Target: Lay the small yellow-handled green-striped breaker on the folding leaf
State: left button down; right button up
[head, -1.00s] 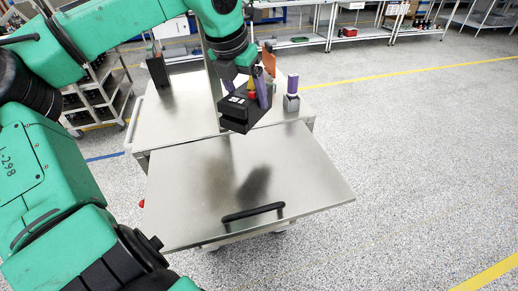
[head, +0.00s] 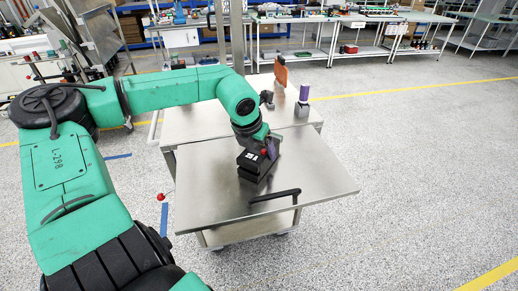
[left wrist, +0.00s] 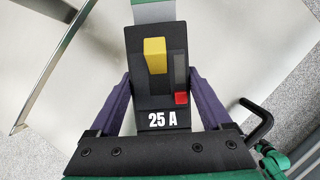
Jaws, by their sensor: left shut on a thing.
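The breaker (left wrist: 157,100) is a black block with a yellow handle, a small red button and a "25 A" label, seen from above in the left wrist view. A pale green band shows at its far end. My left gripper (left wrist: 160,76) is shut on it, with a purple finger on each side. In the head view the breaker (head: 255,166) is low over the middle of the folding leaf (head: 205,190), a bare metal plate. I cannot tell whether its underside touches the leaf. My arm hides part of it. My right gripper is out of view.
A black bar handle (head: 275,195) lies near the leaf's front edge. On the cart top (head: 190,122) behind stand an orange piece (head: 281,73) and a purple-topped grey block (head: 303,98). The leaf's left and right sides are clear.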

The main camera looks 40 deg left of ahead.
pick_arm(q)
jog(key=shift+c, duration=0.8)
grip_release()
jog(key=shift+w+f, duration=0.25)
jog(key=shift+o, duration=0.8)
jog(key=shift+a, duration=0.1)
jog(key=shift+s+r, duration=0.1)
jog(key=shift+r, duration=0.2)
jog(key=shift+s+r, duration=0.15)
jog(key=shift+r, duration=0.35)
jog(key=b+v, duration=0.1)
jog(key=v, duration=0.9)
jog(key=shift+r+b, duration=0.3)
jog(key=shift+r, duration=0.1)
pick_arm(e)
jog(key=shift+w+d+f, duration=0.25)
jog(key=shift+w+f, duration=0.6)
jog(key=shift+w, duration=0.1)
pick_arm(q)
jog(key=shift+s, duration=0.15)
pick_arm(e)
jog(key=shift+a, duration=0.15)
